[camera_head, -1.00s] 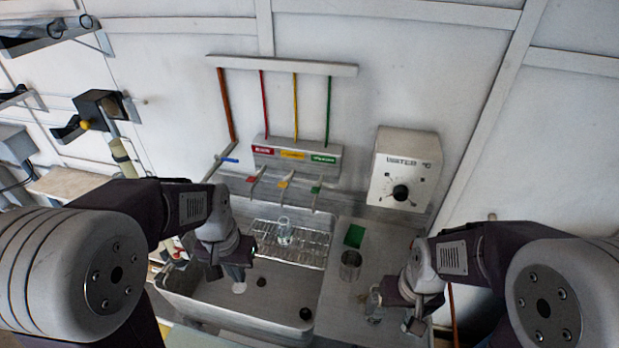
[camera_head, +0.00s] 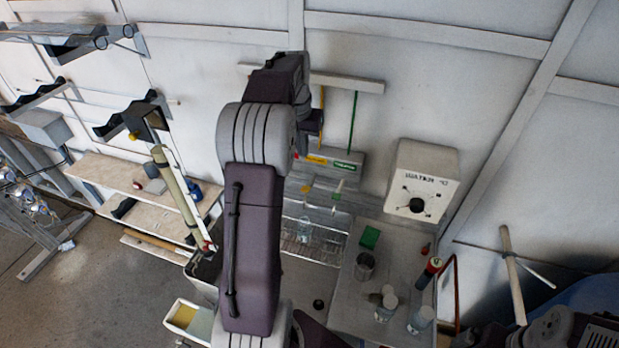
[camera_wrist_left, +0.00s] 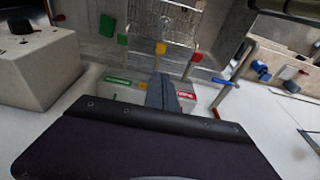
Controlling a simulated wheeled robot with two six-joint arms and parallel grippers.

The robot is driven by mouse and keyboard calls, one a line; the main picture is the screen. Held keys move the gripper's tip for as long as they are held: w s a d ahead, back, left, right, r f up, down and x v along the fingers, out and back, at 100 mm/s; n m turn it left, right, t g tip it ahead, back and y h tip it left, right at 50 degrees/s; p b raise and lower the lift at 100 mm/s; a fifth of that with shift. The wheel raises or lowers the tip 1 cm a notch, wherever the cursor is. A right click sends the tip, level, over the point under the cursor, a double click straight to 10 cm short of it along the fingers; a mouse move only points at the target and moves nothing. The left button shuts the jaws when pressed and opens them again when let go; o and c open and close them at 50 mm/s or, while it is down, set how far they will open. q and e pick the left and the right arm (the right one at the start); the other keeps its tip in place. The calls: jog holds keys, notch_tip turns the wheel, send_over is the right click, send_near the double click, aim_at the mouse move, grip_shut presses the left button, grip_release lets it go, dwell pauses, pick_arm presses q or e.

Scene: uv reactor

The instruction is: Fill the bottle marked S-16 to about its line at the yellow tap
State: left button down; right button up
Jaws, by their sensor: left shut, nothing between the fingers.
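The yellow tap (camera_head: 306,188) is on the wall panel, below its yellow label (camera_head: 316,159); it also shows in the left wrist view (camera_wrist_left: 160,48). A clear bottle (camera_head: 304,230) stands on the wire rack (camera_head: 330,246) below the taps. Two more clear bottles (camera_head: 386,305) (camera_head: 420,320) stand on the right counter. No S-16 mark or line is readable. My left gripper (camera_wrist_left: 165,95) is shut and empty, raised in front of the coloured label panel, above the taps. My left arm hides the red tap in the head view. My right gripper is out of view.
A white dial box (camera_head: 421,182) is at the wall. The sink is partly hidden by my arm.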

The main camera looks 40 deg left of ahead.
aim_at(307, 188)
pick_arm(q)
jog(key=f+p, duration=0.1)
jog(key=f, duration=0.3)
jog(key=w+f+p, duration=0.1)
jog(key=f, duration=0.3)
jog(key=f+p, duration=0.1)
jog(key=f, duration=0.3)
jog(key=shift+w+f, duration=0.25)
jog(key=shift+f, duration=0.05)
jog(key=shift+s+f, duration=0.15)
jog(key=shift+f, duration=0.4)
